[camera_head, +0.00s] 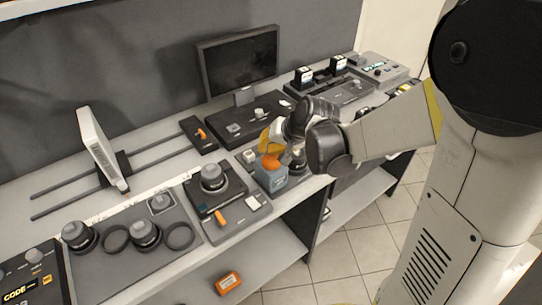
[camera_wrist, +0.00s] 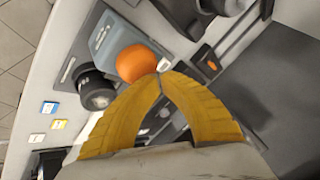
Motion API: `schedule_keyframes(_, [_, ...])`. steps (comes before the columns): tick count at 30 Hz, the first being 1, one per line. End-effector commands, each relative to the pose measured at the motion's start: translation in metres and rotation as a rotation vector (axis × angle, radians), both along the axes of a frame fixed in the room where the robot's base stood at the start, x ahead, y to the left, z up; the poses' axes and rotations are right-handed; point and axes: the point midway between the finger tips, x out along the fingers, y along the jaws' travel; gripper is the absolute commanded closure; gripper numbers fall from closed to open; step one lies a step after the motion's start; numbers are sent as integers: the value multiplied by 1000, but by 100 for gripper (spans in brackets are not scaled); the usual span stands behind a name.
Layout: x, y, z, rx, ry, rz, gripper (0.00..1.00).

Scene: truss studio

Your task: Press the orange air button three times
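The orange air button (camera_head: 270,162) is a rounded orange dome on top of a small blue-grey box (camera_head: 273,181) near the front edge of the bench. In the wrist view the button (camera_wrist: 137,63) and its box (camera_wrist: 107,42) lie just beyond my fingertips. My gripper (camera_wrist: 161,73) has two curved yellow fingers whose tips meet with nothing between them. In the wrist view the tips overlap the button's lower right edge; I cannot tell whether they touch it. In the head view my gripper (camera_head: 268,141) is over the button, partly hidden by my wrist.
A black round knob (camera_wrist: 97,92) stands beside the box. To the left on the bench is a panel with a dark joystick-like knob (camera_head: 212,177) and an orange lever (camera_head: 221,217). A monitor (camera_head: 239,62) stands behind. An orange item (camera_head: 228,283) lies on the lower shelf.

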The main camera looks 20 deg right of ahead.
Motion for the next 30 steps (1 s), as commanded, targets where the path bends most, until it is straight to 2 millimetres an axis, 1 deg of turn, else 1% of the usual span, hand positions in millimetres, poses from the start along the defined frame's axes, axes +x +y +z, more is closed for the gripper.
schedule_keyframes(30, [0, 0, -13, 0, 0, 0, 100])
